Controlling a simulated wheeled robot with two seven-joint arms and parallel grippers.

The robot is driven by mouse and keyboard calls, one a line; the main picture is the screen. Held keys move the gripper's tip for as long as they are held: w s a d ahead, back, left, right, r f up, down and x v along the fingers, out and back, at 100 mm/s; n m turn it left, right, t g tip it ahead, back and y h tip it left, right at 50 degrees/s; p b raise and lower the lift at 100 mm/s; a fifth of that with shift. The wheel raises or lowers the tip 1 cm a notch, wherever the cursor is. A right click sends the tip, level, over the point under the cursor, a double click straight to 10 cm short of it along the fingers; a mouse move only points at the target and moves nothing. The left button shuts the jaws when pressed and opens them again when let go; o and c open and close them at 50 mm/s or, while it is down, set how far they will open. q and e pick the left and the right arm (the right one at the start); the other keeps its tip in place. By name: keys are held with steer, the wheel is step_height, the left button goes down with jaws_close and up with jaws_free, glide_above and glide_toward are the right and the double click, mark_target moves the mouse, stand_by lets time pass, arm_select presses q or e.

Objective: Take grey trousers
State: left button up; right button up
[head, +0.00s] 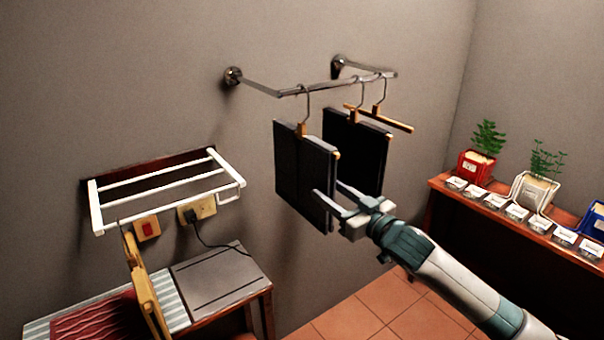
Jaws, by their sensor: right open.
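Dark grey trousers (300,175) hang folded from a hanger with a wooden bar on the metal wall rail (335,84). A second, blacker pair of trousers (357,148) hangs just behind and to the right. My right gripper (329,190) reaches in from the lower right and is open. Its fingers are at the lower right edge of the grey trousers, one in front and one toward the gap before the black pair. I cannot tell whether they touch the cloth. My left gripper is out of view.
An empty wooden hanger (386,119) hangs at the rail's right end. A shelf (520,226) with potted plants stands at right.

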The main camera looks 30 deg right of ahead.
mark_target(321, 185)
steer(key=w, duration=0.1)
steer(key=w+p, duration=0.1)
steer(key=w, duration=0.1)
steer(key=shift+a+r+p, duration=0.25)
steer(key=shift+r+p, duration=0.05)
steer(key=shift+p, duration=0.1)
steer(key=shift+w+f, duration=0.15)
steer(key=shift+w, duration=0.55)
jaws_close()
